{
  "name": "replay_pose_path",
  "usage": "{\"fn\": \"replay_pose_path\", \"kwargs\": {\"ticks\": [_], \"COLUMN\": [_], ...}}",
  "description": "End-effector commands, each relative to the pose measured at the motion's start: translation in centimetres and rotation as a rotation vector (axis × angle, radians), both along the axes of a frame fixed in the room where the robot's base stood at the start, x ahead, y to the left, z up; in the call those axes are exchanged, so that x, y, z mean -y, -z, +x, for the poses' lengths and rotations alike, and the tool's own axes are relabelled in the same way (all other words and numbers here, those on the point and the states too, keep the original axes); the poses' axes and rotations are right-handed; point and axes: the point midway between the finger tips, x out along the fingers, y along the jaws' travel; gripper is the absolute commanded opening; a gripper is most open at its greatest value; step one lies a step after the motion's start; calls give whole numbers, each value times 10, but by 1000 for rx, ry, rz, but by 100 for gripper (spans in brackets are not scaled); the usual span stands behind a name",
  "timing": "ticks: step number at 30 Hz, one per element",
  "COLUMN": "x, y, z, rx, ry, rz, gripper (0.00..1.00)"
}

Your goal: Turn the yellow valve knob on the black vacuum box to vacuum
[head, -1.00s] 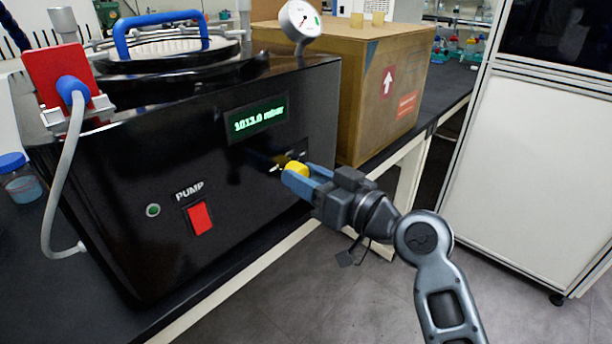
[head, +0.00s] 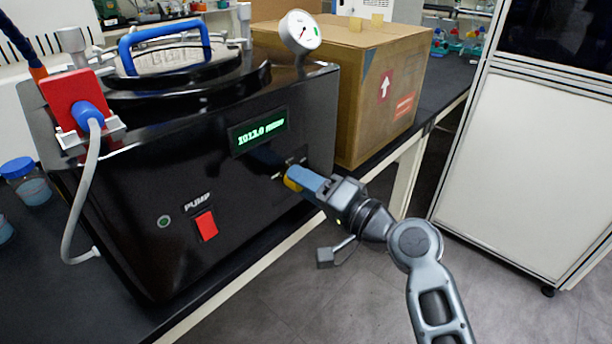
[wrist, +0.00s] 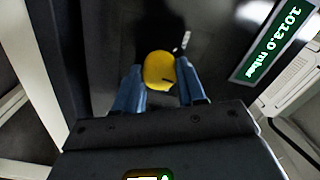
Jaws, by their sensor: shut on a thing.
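The black vacuum box (head: 130,225) stands on the bench, its front panel facing my arm. The yellow valve knob (head: 292,181) is on the right of that panel, below the green display (head: 258,131), which reads 1013.0 mbar. My gripper (head: 297,180) is shut on the knob, with its blue fingers on either side. In the wrist view the knob (wrist: 159,71) sits between the two fingers (wrist: 160,88), with a dark mark on its face. A small pale panel mark shows beside it. The gripper partly hides the knob and its labels in the head view.
A red pump switch (head: 206,225) and a small green light are lower on the panel. A cardboard box (head: 350,110) stands right of the vacuum box. A white cabinet (head: 530,170) is at the right. Floor space lies between.

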Motion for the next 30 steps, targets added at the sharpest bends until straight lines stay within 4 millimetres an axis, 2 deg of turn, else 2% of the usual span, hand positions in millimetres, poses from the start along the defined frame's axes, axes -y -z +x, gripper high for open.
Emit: {"fn": "replay_pose_path", "kwargs": {"ticks": [18, 30], "x": [1, 1], "y": [-1, 1], "z": [0, 0], "rx": [-456, -657], "ry": [3, 4], "rz": [353, 509], "gripper": [9, 9]}}
